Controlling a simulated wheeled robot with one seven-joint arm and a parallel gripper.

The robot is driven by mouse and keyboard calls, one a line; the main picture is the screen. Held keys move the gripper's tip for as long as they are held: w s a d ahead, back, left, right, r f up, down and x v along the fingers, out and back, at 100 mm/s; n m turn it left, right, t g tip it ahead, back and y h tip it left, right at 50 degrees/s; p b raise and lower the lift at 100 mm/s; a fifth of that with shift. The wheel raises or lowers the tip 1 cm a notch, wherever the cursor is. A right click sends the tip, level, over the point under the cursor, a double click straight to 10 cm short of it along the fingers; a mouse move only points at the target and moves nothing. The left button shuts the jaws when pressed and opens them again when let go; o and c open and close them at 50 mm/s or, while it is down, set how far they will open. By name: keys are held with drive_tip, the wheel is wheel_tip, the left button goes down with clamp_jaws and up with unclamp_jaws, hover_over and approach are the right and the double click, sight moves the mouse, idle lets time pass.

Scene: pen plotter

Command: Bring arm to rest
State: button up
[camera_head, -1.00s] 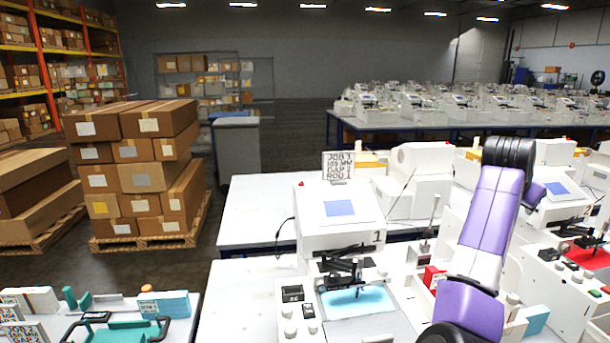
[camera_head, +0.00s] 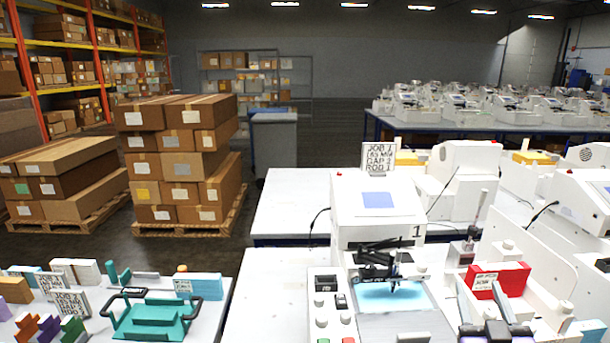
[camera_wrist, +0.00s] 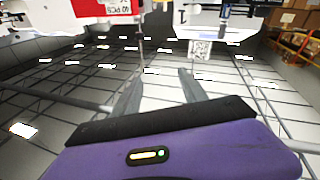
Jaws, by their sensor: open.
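In the wrist view my gripper (camera_wrist: 160,74) is open, with two grey fingers apart and nothing between them. Its purple body with a black band fills the lower part of that view. The rest of the arm is out of that view. The wrist picture looks upside down, with ceiling lights and beams behind the fingers.
A white plotter (camera_head: 378,210) marked 1 stands on the table, with a blue sheet (camera_head: 392,297) under its pen. A red box (camera_head: 497,280) is to its right; a red box (camera_wrist: 100,8) also shows in the wrist view. A teal tray (camera_head: 155,318) is at lower left. Boxes (camera_head: 182,165) stand behind.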

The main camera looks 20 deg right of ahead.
drive_tip(key=s+a+f+n+y+b, duration=0.1)
drive_tip(key=s+a+f+y, duration=0.2)
drive_tip(key=s+a+f, duration=0.2)
drive_tip(key=s+a+f+n+g+y+b, duration=0.1)
drive_tip(key=s+a+f+y+b, duration=0.1)
drive_tip(key=s+a+f, duration=0.4)
drive_tip(key=s+a+f+n+g+y+b, duration=0.1)
drive_tip(key=s+a+f+y, duration=0.3)
drive_tip(key=s+a, duration=1)
drive_tip(key=s+f+b, duration=0.1)
drive_tip(key=s, duration=0.8)
drive_tip(key=shift+f+y, duration=0.25)
drive_tip(key=shift+y, duration=0.05)
